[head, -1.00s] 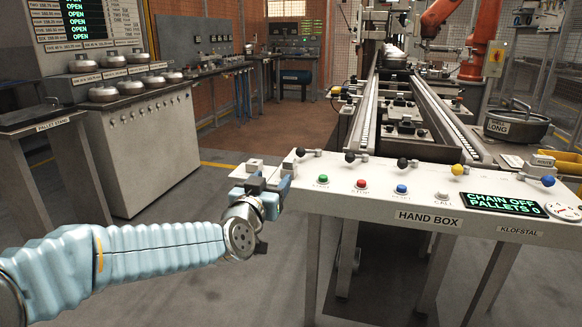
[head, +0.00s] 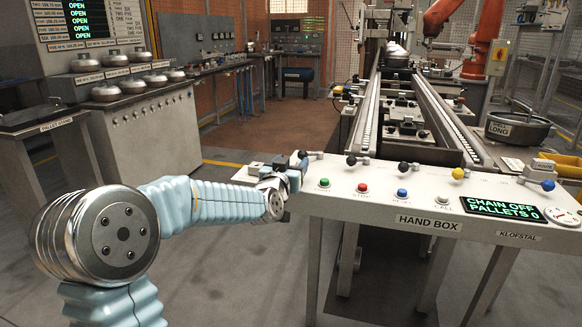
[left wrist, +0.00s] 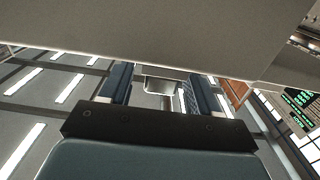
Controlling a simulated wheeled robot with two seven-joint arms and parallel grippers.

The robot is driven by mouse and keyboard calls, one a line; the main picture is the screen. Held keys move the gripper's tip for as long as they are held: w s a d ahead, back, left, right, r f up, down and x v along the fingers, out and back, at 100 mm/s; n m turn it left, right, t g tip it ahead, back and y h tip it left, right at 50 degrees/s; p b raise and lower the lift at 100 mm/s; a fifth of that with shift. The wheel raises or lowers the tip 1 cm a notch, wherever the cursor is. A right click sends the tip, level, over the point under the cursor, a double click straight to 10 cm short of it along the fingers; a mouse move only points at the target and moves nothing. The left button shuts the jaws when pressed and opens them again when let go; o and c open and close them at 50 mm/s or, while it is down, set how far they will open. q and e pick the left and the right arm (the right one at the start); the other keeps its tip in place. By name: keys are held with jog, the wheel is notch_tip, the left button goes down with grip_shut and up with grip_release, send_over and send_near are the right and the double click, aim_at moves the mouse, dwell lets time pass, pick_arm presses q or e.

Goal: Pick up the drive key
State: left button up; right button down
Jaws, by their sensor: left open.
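I cannot make out the drive key for certain in either view. My left gripper (head: 290,172) is open at the left end of the hand box (head: 375,203), close to its upper left corner. In the left wrist view its two fingers (left wrist: 158,90) stand apart. A small grey block with a stem (left wrist: 160,84) shows between or beyond them. I cannot tell whether it is the key or whether the fingers touch it. A pale ledge with a dark piece (head: 244,172) lies just left of the gripper, partly hidden by it. My right gripper is not in view.
The hand box carries levers with coloured knobs (head: 457,174), push buttons (head: 362,188) and a display (head: 502,209). A conveyor (head: 405,118) runs back behind it. A grey cabinet with round metal weights (head: 150,140) stands at left. The floor between is clear.

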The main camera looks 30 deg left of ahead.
pick_arm(q)
jog(key=shift+c, duration=0.4)
jog(key=c, duration=1)
